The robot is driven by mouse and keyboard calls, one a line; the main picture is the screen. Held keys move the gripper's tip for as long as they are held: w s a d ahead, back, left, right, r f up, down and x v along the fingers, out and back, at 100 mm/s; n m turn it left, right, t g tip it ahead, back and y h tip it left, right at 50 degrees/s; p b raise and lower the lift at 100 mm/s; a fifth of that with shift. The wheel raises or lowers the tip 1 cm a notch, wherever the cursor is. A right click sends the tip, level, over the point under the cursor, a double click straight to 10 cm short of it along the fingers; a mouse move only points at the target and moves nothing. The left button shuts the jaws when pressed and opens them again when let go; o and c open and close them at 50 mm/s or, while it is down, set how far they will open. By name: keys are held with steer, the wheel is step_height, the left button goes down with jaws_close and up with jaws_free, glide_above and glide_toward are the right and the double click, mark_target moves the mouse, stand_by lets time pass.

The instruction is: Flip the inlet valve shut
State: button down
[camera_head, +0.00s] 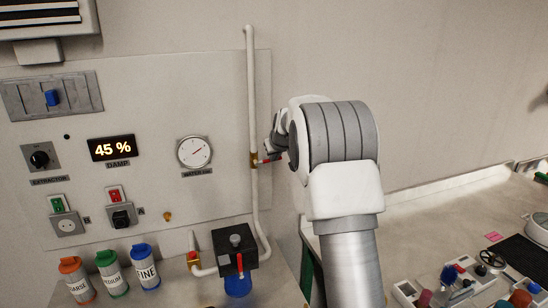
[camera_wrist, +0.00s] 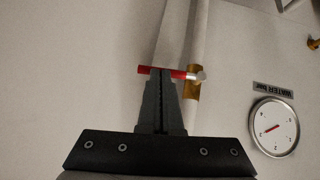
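A brass valve (camera_head: 254,160) sits on the white vertical pipe, and its red lever (camera_head: 268,161) sticks out sideways to the right. In the wrist view the lever (camera_wrist: 183,73) lies crosswise at my fingertips, with its silver pivot end next to the brass valve body (camera_wrist: 193,89). My gripper (camera_wrist: 161,74) has its fingers together, right at the lever; they seem to touch it, but the lever runs across them rather than clearly between them. In the head view my gripper is mostly hidden by my arm.
A water gauge (camera_head: 194,152) is left of the pipe and also shows in the wrist view (camera_wrist: 274,127). A black pump box (camera_head: 234,248) with a red lever stands below. Several labelled bottles (camera_head: 112,272) stand lower left. The wall right of the pipe is bare.

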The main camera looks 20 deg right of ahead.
steer(key=shift+d+f+b, duration=0.15)
steer(key=shift+f+b, duration=0.3)
steer(key=shift+b, duration=0.3)
steer(key=shift+f, duration=0.1)
steer(key=d+r+v, duration=0.1)
steer(key=v, duration=1.3)
steer(key=shift+d+r, duration=0.2)
steer(key=shift+r, duration=0.05)
